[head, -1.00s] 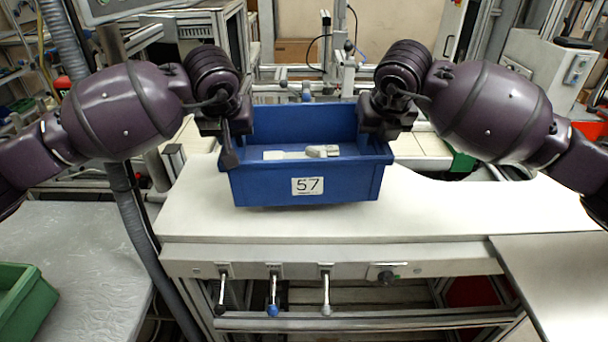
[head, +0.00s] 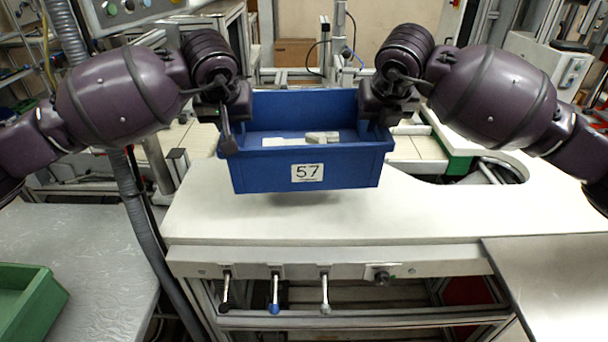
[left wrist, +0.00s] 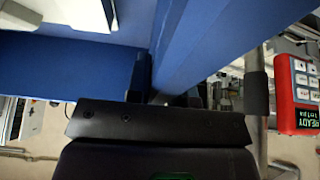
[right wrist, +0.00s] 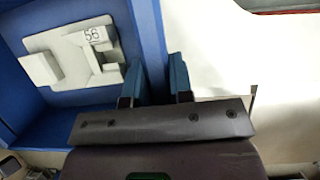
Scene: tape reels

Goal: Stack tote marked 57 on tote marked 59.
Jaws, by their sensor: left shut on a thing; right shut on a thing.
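A blue tote marked 57 (head: 270,176) is held level above the white worktop, with a shadow below it. It contains white-grey pieces (head: 318,138); the right wrist view shows a label reading 56 on them (right wrist: 92,38). My left gripper (head: 230,125) is shut on the tote's left side wall, which also shows in the left wrist view (left wrist: 205,40). My right gripper (head: 380,118) is shut on its right side wall, seen between the fingers in the right wrist view (right wrist: 148,40). No tote marked 59 can be made out.
The white worktop (head: 400,215) is bare around and under the tote. A green tote (head: 42,310) sits on a grey table (head: 95,250) at the lower left; no marking shows on it. Machine frames stand behind the worktop. A grey panel (head: 550,275) is at the lower right.

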